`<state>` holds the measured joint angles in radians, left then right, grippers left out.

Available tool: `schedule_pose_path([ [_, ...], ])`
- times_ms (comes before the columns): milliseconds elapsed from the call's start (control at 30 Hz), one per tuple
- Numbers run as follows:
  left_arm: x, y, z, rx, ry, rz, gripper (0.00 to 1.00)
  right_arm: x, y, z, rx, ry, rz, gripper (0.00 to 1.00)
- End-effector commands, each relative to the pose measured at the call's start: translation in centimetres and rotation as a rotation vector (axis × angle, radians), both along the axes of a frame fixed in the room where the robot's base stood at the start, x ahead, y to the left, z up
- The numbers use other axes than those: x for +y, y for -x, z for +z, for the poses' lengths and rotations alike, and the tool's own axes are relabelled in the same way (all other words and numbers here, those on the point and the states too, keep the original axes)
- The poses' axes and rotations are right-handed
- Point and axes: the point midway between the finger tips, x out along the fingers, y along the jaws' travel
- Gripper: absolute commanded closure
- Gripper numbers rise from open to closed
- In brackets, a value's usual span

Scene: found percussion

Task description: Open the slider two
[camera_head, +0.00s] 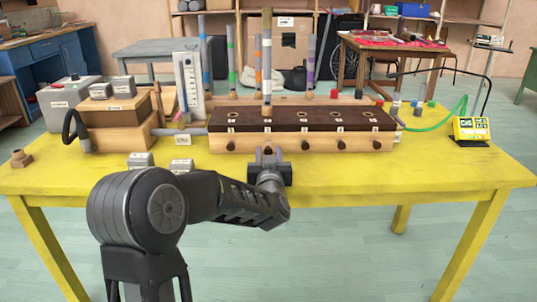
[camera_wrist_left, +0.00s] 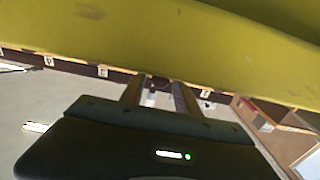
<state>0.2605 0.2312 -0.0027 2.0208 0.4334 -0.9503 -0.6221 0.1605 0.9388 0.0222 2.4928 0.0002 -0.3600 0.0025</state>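The long wooden slider box (camera_head: 330,138) with a dark top stands on the yellow table (camera_head: 440,175). Its front carries a row of dark round knobs, such as the one at the far left (camera_head: 230,146). Slider two's knob is behind my left gripper (camera_head: 268,156) in the head view, below the number 2 label. The gripper is at the box's front face. In the left wrist view its two fingers (camera_wrist_left: 155,96) stand apart, with a small dark knob (camera_wrist_left: 151,84) at or between the tips. Contact cannot be told. My right gripper is not in view.
Wooden blocks (camera_head: 117,108) and a grey box (camera_head: 68,103) stand left of the slider box. Coloured upright tubes (camera_head: 266,65) rise at its back. A yellow and black device (camera_head: 471,130) with a green hose is at the right. The table's front right is clear.

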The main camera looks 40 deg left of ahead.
Motion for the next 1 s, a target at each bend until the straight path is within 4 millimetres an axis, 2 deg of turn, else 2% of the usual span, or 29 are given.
schedule_pose_path([
  [433,-0.5,0.5,0.0,0.001,0.001,-0.001,0.56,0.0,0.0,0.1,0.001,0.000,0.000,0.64],
  [800,-3.9,5.0,0.1,0.000,0.000,-0.002,0.56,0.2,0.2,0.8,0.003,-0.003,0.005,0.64],
  [1000,-4.7,6.2,0.0,0.000,0.000,0.000,0.56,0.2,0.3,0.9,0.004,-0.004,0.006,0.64],
])
